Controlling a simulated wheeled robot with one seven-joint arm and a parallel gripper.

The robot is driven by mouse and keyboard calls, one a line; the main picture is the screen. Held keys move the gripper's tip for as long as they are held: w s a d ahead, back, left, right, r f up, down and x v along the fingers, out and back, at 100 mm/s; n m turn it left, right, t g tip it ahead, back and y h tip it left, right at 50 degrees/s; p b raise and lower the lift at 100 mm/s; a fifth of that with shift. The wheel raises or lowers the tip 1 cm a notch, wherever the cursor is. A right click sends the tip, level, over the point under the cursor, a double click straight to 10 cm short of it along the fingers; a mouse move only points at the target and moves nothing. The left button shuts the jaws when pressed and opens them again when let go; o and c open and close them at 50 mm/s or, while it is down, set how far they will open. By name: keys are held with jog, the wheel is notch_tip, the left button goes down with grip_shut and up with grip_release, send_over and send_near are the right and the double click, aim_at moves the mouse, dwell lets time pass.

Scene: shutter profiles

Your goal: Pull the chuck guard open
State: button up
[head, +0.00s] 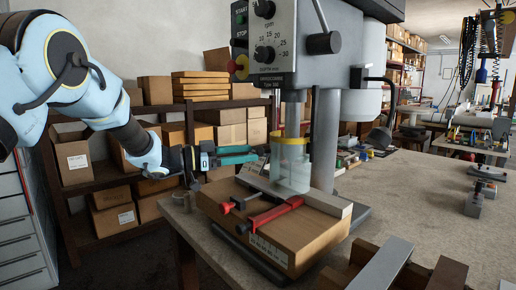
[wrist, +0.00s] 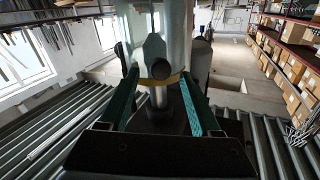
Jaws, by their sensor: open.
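The chuck guard (head: 290,175) is a clear, greenish cylinder with a yellow band at its top. It hangs around the spindle of the drill press (head: 285,70), above the wooden box. My gripper (head: 254,154) has teal fingers and is open and empty, just left of the guard in the head view and pointing at it. In the wrist view, the yellow band (wrist: 162,82) and a dark round knob show between or just beyond the two fingertips of my gripper (wrist: 158,76). I cannot tell whether the fingers touch the guard.
A wooden box (head: 265,225) with a red-handled clamp sits on the press base under the guard. Metal-topped wooden blocks (head: 385,268) lie at the front. Shelves of cardboard boxes (head: 200,85) stand behind my arm.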

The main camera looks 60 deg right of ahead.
aim_at(258, 151)
jog(key=shift+p+x, duration=0.5)
jog(key=shift+x, duration=1.5)
jog(key=shift+c, duration=0.2)
grip_shut()
jog(key=shift+w, duration=0.1)
